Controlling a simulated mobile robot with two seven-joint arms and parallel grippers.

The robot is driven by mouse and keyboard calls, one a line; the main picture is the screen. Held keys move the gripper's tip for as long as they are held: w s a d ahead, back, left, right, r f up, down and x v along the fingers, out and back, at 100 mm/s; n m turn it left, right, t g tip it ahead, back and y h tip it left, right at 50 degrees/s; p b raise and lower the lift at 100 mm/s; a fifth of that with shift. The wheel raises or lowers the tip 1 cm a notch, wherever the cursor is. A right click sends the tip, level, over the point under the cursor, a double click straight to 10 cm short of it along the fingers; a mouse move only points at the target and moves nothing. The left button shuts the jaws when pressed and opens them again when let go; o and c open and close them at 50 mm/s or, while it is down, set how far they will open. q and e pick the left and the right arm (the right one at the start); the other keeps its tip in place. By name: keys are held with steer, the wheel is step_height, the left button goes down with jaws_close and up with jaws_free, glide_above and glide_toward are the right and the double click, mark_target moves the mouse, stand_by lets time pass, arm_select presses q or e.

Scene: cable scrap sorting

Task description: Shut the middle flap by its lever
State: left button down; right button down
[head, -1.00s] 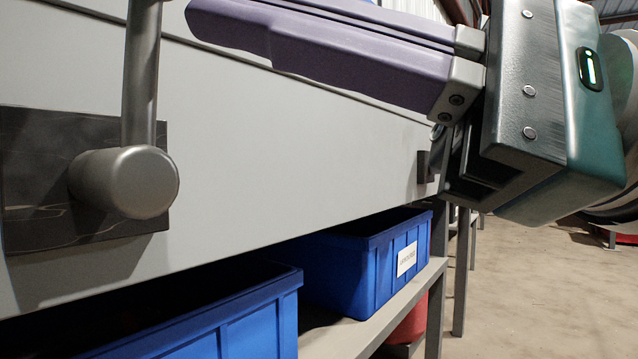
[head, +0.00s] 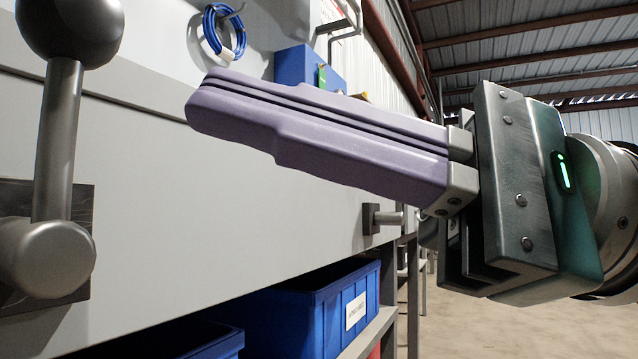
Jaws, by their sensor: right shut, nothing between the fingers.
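A grey lever (head: 58,145) stands upright at the left, with a dark ball knob (head: 72,28) on top and a round hub (head: 50,262) on a dark square plate. It is mounted on the pale grey front panel (head: 200,190). A second hub on a plate (head: 385,218) shows farther along the panel, partly hidden by my right gripper. I cannot tell which lever belongs to the middle flap. My right gripper (head: 200,105) is shut and empty, its purple fingers pointing left in front of the panel. Its tips are right of the near lever, apart from it. My left gripper is out of view.
Blue bins (head: 320,310) stand on a shelf below the panel, one with a white label. A blue cable coil (head: 222,35) hangs on a hook above, and a blue box (head: 305,68) sits behind the gripper. Open floor (head: 480,325) lies at the right.

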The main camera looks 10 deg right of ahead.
steer(key=v, duration=0.6)
steer(key=shift+d, duration=0.35)
